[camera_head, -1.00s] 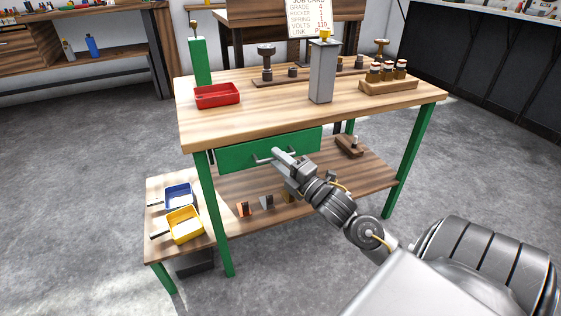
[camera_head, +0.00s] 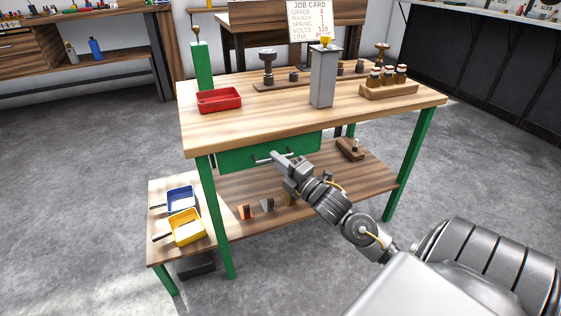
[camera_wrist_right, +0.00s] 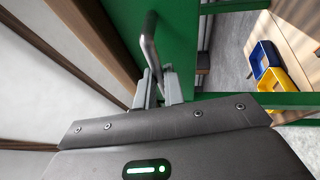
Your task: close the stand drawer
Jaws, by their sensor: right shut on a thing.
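The stand is a wooden-topped bench (camera_head: 300,117) with green legs. Its green drawer front (camera_head: 236,159) shows under the top's front edge in the head view, and it also shows in the wrist view (camera_wrist_right: 182,30). A grey metal bar handle (camera_head: 259,160) is fixed to the front. My right gripper (camera_head: 279,156) is shut on this handle, with its fingers on either side of the bar (camera_wrist_right: 149,45) in the wrist view. The drawer's inside is hidden in the head view; how far it stands out is hard to tell. My left gripper is not in view.
On the top are a red tray (camera_head: 219,107), a grey post (camera_head: 323,78) and a wooden rack (camera_head: 388,91). Blue (camera_head: 180,199) and yellow (camera_head: 186,228) trays sit on a low side shelf at left. Small parts lie on the lower shelf (camera_head: 320,190). Floor in front is clear.

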